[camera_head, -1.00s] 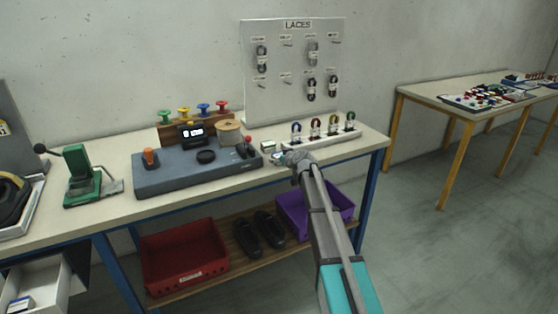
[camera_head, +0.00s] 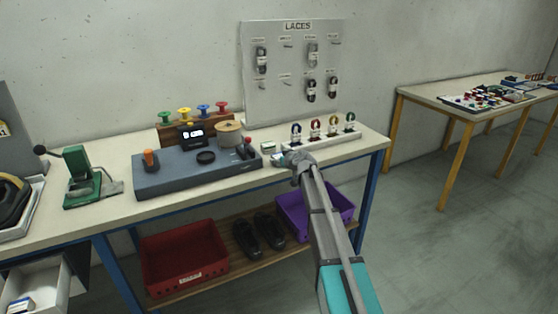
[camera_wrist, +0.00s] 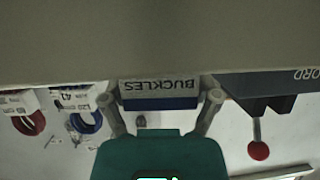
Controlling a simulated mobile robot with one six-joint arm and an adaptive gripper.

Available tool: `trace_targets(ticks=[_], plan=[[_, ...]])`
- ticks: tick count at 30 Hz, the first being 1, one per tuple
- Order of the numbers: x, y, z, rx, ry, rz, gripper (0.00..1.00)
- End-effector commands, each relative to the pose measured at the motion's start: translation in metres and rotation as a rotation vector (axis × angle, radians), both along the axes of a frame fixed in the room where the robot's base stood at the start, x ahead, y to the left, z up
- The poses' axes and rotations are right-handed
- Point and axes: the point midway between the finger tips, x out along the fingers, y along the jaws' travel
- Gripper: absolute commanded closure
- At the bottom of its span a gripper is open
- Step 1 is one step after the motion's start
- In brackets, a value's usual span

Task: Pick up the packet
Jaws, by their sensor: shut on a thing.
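A small white and blue packet labelled BUCKLES (camera_wrist: 160,88) is between the fingers of my gripper (camera_wrist: 161,98) in the wrist view, its lettering upside down. One finger lies against each end of it.
A white rack of lace loops (camera_head: 322,141) is to the right, the grey machine (camera_head: 195,170) with a red-knobbed lever to the left. A laces board (camera_head: 292,70) stands behind. A purple bin (camera_head: 330,205) is below.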

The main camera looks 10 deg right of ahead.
Motion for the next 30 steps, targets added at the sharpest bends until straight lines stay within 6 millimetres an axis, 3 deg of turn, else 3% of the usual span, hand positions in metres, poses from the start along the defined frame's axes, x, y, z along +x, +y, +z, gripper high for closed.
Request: trace_targets(ticks=[14, 30], plan=[[0.0, 0.0, 0.033, 0.0, 0.0, 0.0, 0.73], [-0.053, -0.006, 0.096, 0.001, -0.001, -0.001, 0.73]])
